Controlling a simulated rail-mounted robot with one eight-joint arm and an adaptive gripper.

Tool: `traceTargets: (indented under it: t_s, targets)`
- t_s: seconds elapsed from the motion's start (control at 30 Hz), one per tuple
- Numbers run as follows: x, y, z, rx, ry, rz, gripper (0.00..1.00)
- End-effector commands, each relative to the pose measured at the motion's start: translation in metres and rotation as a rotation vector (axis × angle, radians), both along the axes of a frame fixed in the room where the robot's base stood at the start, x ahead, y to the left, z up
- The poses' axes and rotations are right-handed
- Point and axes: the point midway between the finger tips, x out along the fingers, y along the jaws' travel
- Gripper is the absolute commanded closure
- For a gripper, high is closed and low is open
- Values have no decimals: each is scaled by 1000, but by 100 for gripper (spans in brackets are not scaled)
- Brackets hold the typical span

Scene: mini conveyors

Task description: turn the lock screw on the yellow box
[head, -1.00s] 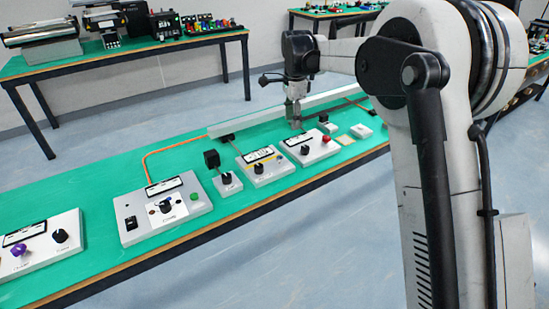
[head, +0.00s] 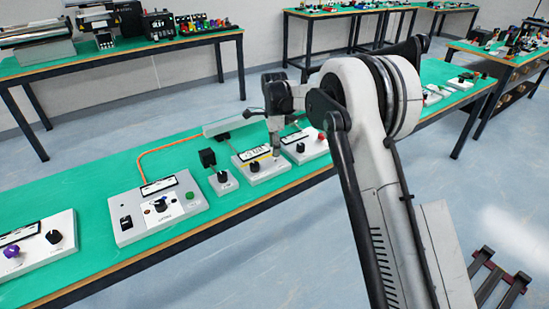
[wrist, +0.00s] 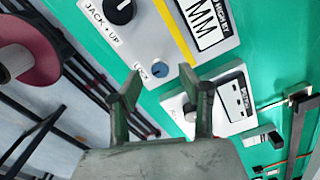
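The box with a yellow stripe (head: 258,168) sits on the green bench in the head view. It also fills the top of the wrist view (wrist: 217,52), tilted there. It carries a black knob labelled "JACK UP" (wrist: 120,10) and a white display plate. A small blue-grey round lock screw (wrist: 156,71) sits by a "LOCK" label near the box's corner. My gripper (head: 277,153) points down over the right part of this box. In the wrist view my gripper (wrist: 162,82) has its two fingers apart, with the screw seen between their tips and nothing held. The height gap is unclear.
A box with a black knob and red button (head: 310,146) stands to the right. A small grey box with a black knob (head: 223,184) stands to the left, and a larger panel with a green button (head: 160,220) further left. A grey rail (head: 225,126) lies behind.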

Motion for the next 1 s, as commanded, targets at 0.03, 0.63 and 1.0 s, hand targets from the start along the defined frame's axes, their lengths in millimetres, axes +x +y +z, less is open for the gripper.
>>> traceTargets:
  t_s: [0.03, 0.63, 1.0]
  targets:
    - [0, 0, -10, 0, 0, 0, 61]
    - [0, 0, -45, 0, 0, 0, 61]
    - [0, 0, -45, 0, 0, 0, 100]
